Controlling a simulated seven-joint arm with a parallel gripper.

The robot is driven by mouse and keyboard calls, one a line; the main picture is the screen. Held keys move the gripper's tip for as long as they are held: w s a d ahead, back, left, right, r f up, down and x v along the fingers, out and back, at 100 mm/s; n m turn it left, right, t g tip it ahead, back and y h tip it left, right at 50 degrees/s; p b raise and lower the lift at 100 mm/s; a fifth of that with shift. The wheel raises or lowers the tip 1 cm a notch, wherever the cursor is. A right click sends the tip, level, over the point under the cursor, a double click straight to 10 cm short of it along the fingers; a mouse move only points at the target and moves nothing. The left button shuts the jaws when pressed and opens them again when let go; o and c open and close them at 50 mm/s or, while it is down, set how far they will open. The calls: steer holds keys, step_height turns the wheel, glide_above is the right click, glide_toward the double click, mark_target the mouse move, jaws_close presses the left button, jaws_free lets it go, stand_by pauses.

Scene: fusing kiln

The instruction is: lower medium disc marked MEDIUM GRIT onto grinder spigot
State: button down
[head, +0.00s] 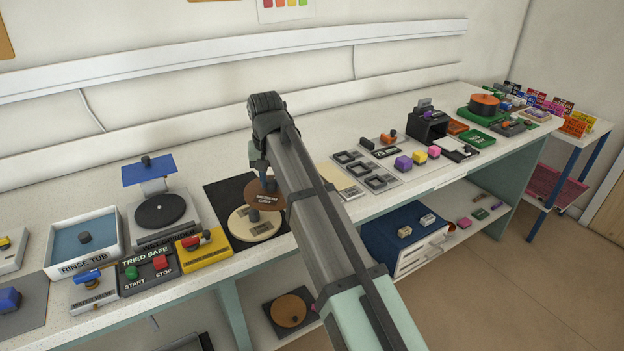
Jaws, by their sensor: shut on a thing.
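The medium disc (256,195), brown and marked MEDIUM GRIT, hangs from my gripper (266,180) in the head view. The gripper is shut on it. My forearm hides the disc's right part, and the jaws are small and partly hidden. The disc is above a cream disc (243,226) with a dark knob, lying on a black mat (224,190). The grinder (183,236), labelled WET GRINDER, stands to the left with a dark round plate (160,212) on top. The held disc is apart from it.
A blue splash guard (147,171) rises behind the grinder plate. A rinse tub (82,236) is left of it. The START/STOP box (150,270) and a yellow switch box (206,249) stand in front. Tiles and blocks (403,164) lie to the right.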

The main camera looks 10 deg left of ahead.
steer(key=s+a+r+n, duration=0.1)
steer(key=s+a+n, duration=0.2)
steer(key=a, duration=0.7)
steer(key=s+a+r+n, duration=0.2)
steer(key=s+a+n, duration=0.1)
steer(key=a, duration=0.6)
steer(key=s+a+r+n, duration=0.1)
steer(key=s+a+n, duration=0.2)
steer(key=a, duration=0.7)
steer(key=shift+s+a+r+g+y, duration=0.15)
steer(key=shift+s+a+g+y, duration=0.2)
steer(key=shift+s+y, duration=0.1)
steer(key=shift+f, duration=2.9)
steer(key=shift+f, duration=1.05)
steer(key=c, duration=0.8)
jaws_free()
